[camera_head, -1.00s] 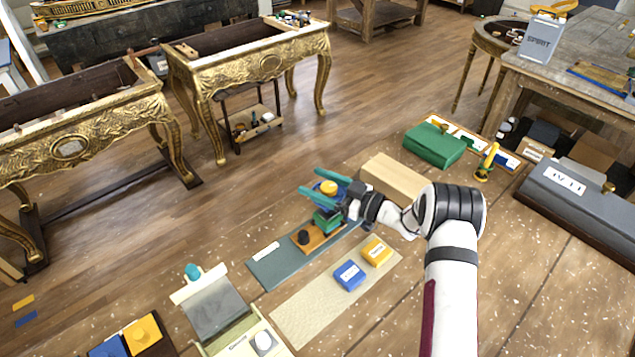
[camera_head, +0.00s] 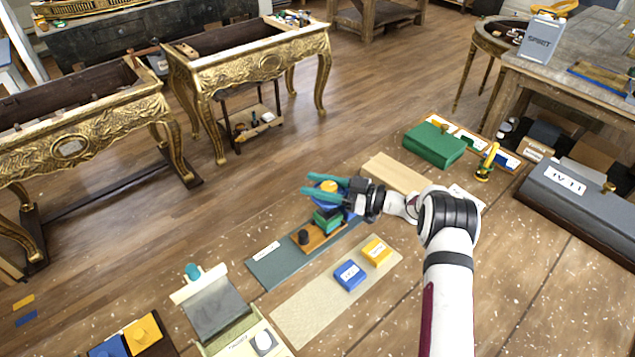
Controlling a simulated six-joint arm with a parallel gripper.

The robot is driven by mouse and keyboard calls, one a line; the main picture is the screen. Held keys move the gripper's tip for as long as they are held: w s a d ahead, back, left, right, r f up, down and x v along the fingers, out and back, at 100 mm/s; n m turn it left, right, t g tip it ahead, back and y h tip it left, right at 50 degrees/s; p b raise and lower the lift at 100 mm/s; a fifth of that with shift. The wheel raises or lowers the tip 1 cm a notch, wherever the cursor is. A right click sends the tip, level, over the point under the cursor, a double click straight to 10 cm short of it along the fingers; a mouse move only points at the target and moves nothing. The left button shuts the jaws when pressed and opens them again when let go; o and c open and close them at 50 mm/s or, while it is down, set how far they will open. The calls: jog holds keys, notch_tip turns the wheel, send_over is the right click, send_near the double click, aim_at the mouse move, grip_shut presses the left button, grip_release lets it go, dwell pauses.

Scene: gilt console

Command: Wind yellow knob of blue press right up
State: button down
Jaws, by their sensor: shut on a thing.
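The blue press (camera_head: 320,204) stands at the far end of the grey-blue mat, mostly hidden by my gripper and the green block in front. Its yellow knob (camera_head: 328,186) shows on top, between the two teal fingers. My gripper (camera_head: 307,184) reaches in from the right, fingers pointing left, and is shut on the yellow knob. The finger contact and the height of the press's plate cannot be made out from here.
A green block (camera_head: 327,220) and an orange board (camera_head: 322,239) with a black knob (camera_head: 303,236) sit close in front of the press. A pale wooden block (camera_head: 396,172) lies behind my wrist. Blue (camera_head: 349,275) and yellow (camera_head: 377,252) boxes lie on the beige mat (camera_head: 310,312).

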jog(key=shift+s+a+n+g+y, duration=0.15)
jog(key=shift+n+g, duration=0.45)
jog(key=shift+g, duration=0.35)
jog(key=shift+s+d+n+g+y, duration=0.15)
jog(key=shift+n+g, duration=0.45)
jog(key=shift+g, duration=0.35)
jog(key=shift+a, duration=0.1)
jog(key=shift+c, duration=1.9)
grip_release()
jog(key=d, duration=1.2)
jog(key=shift+s, duration=0.25)
